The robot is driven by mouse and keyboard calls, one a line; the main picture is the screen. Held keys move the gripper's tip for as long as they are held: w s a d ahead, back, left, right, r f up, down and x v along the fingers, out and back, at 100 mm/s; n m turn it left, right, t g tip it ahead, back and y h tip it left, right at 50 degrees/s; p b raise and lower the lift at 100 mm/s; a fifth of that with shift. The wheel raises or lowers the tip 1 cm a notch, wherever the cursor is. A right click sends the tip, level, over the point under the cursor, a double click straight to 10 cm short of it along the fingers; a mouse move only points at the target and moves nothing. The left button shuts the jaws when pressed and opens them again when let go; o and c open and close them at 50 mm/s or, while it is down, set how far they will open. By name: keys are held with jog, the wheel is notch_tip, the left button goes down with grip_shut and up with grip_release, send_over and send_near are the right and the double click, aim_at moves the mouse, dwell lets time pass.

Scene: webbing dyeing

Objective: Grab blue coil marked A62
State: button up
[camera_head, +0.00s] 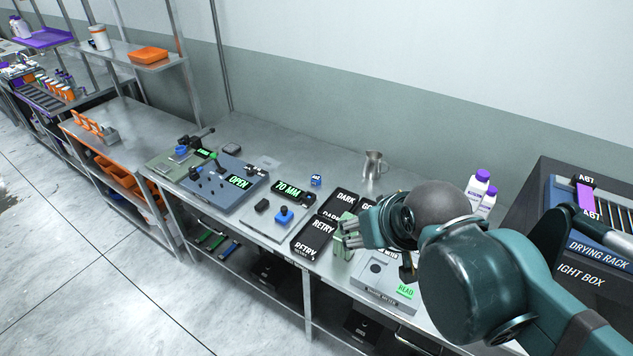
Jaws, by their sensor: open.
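A small blue item (316,180) with white marking stands on the steel bench behind the black trays; the marking is too small to read, so I cannot tell if it is the A62 coil. Another blue piece (284,214) sits on a grey plate in front of it. My gripper (350,232) is open over the bench, right of both blue items and apart from them. Its fingers point left, next to a pale green object that they partly hide. I see nothing held.
Black trays marked DARK (341,203) and RETRY (315,237) lie left of my gripper. A metal jug (373,165) stands behind. A 70 MM display (290,190) and an OPEN station (222,186) are farther left. White bottles (480,188) and a drying rack are right.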

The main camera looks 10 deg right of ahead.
jog(key=shift+c, duration=1)
jog(key=w+r+m+g, duration=0.15)
jog(key=w+m, duration=0.35)
jog(key=w, duration=1.1)
jog(key=w+r+m+g, duration=0.15)
jog(key=w+m, duration=0.25)
jog(key=w, duration=1.1)
jog(key=w+f+m+g, duration=0.1)
jog(key=w+f+m, duration=0.2)
jog(key=w+f, duration=0.6)
jog(key=w+d+f+m+g, duration=0.1)
jog(key=w+f+m, duration=0.2)
jog(key=w+f, duration=0.6)
jog(key=w+f+m+g, duration=0.2)
jog(key=w+f+m, duration=0.1)
jog(key=w+f, duration=0.5)
jog(key=shift+w+d+f+m+b, duration=0.15)
jog(key=shift+w+f+m+b, duration=0.15)
jog(key=shift+w+f+b, duration=0.15)
jog(key=shift+w+f, duration=0.15)
jog(key=shift+f, duration=0.15)
